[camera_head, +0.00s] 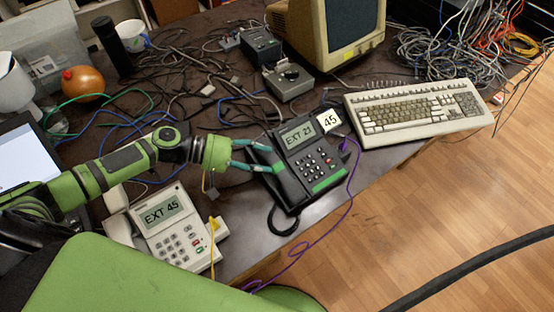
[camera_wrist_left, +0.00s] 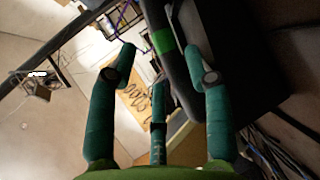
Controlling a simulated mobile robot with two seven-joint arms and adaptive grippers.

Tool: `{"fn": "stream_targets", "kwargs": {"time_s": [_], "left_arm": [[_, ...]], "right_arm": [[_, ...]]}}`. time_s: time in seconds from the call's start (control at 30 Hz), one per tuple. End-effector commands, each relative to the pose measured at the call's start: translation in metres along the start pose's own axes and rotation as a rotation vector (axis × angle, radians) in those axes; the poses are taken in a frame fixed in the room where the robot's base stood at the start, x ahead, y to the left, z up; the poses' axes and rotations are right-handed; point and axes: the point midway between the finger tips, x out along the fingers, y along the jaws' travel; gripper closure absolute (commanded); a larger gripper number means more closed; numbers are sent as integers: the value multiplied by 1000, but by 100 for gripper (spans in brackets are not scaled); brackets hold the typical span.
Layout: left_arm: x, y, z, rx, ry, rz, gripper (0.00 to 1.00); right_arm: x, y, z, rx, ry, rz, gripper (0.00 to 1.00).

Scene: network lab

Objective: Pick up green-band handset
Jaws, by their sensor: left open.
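The black desk phone (camera_head: 312,168) has a display reading EXT 21 and a green strip along its front edge. Its black handset (camera_head: 265,157) lies along the left side of the phone, partly hidden by my fingers. In the left wrist view, the handset (camera_wrist_left: 177,72) shows a green band (camera_wrist_left: 163,41) around it. My left gripper (camera_head: 268,157) reaches in from the left with its fingers at the handset. In the left wrist view, the open fingers (camera_wrist_left: 162,58) stand on either side of the handset; contact is unclear. My right gripper is not in view.
A white phone (camera_head: 170,228) reading EXT 45 stands at front left. A keyboard (camera_head: 415,108) and monitor (camera_head: 335,35) stand behind. Loose cables, including a purple one (camera_head: 345,205), cross the table.

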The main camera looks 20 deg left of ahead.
Motion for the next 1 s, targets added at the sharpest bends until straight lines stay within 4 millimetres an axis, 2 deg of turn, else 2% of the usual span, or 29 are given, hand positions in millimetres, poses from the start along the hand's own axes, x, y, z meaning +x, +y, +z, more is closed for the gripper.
{"fn": "stream_targets", "kwargs": {"time_s": [0.17, 0.3, 0.6, 0.67, 0.73, 1.0], "left_arm": [[25, 4, 2, 0, 0, 1, 49], [43, 1, 3, 0, 1, 1, 49], [49, -2, 3, 1, 1, -2, 49], [49, -2, 3, 1, 1, -2, 70], [49, -2, 3, 1, 0, -2, 98], [49, -3, 4, -2, -3, -3, 100]], "right_arm": [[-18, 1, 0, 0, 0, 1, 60], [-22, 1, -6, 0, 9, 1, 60], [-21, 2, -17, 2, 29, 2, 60], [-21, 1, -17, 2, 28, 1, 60], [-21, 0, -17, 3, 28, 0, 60], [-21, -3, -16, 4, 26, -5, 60]]}}
